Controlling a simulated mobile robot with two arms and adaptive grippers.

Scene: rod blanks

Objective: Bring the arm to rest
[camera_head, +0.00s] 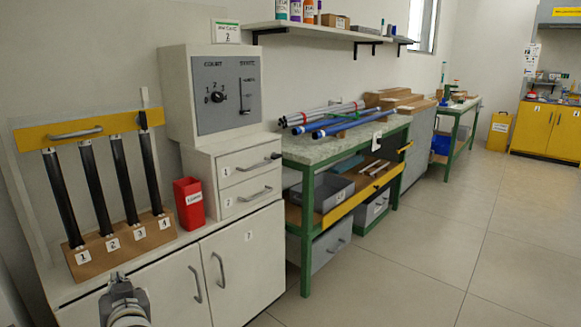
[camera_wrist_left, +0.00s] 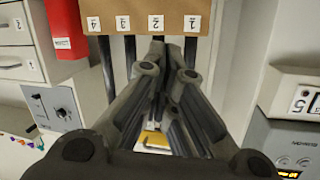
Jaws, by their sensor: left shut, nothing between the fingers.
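My left gripper (camera_head: 120,280) shows at the bottom of the head view, in front of the cabinet and below the rod rack. In the left wrist view its fingers (camera_wrist_left: 172,62) are closed together with nothing between them. The rack's brown base (camera_head: 122,243), with labels 1 to 4, holds upright dark rods (camera_head: 87,190) under a yellow bar (camera_head: 75,132) with a grey handle. The left wrist view shows the rack base upside down (camera_wrist_left: 140,17), past the fingertips. I cannot tell how far they are from it. My right gripper is in neither view.
A red bin (camera_head: 189,203) stands right of the rack, beside small drawers (camera_head: 240,182) and a grey control box (camera_head: 226,95) with dial and lever. A green-framed workbench (camera_head: 345,141) carries blue and grey rods (camera_head: 325,117). The floor (camera_head: 440,240) at right is clear.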

